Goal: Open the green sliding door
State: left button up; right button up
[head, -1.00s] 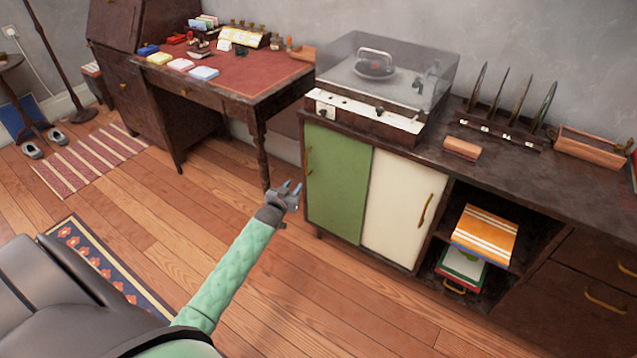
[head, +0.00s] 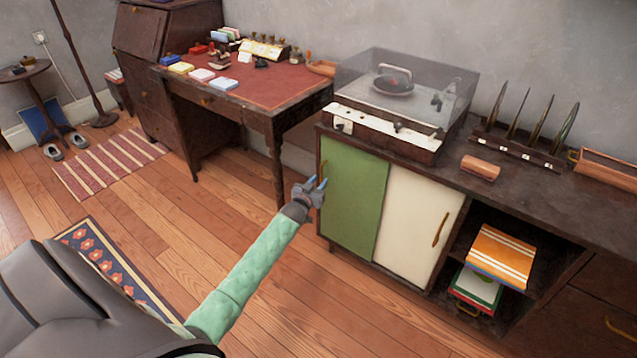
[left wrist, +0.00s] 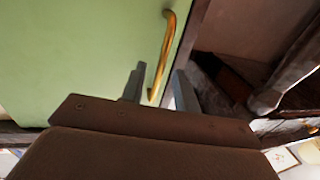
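The green sliding door (head: 354,197) is the left front panel of the dark sideboard, beside the cream door (head: 417,225). It looks closed, filling the left part of the opening. Its brass handle (left wrist: 163,55) is upright near the door's edge in the left wrist view; in the head view it is partly hidden by my gripper. My left gripper (head: 320,184) is at the door's left edge, low on the handle. In the left wrist view its two fingers (left wrist: 158,88) are apart, with the handle's lower end between them. Contact cannot be told. My right gripper is not in view.
A record player (head: 405,95) under a clear lid stands on the sideboard (head: 440,165). Right of the cream door is an open shelf with an orange-striped box (head: 500,257). A red-topped desk (head: 262,85) stands at left. The wooden floor (head: 190,235) before the sideboard is clear.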

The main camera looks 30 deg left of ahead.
pick_arm(q)
jog(key=shift+w, duration=0.2)
grip_shut()
jog(key=shift+d, duration=0.1)
